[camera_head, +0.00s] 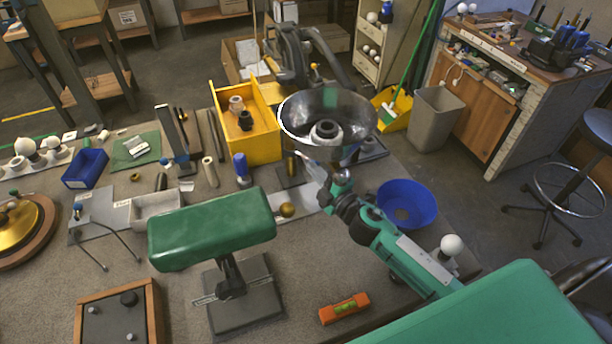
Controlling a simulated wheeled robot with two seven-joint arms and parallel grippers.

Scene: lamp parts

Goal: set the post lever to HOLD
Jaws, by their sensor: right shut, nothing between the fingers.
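My right gripper (314,168) is at the end of the teal arm that comes in from the lower right. It is shut and empty, just below the rim of a shiny metal bowl-shaped shade (295,133). A short dark post (289,168) stands under the left side of the shade, close to the left of the gripper. A brass ball (287,210) sits in front of it on a pale plate (308,203). I cannot make out the lever or any HOLD marking; the gripper and shade may hide them. My left gripper is not in view.
A green padded block on a stand (212,229) is left of my arm. A blue bowl (408,204) and a white ball (452,245) are right of it. A yellow bin (255,148) is behind. An orange level (344,308) lies in front, with bare bench around it.

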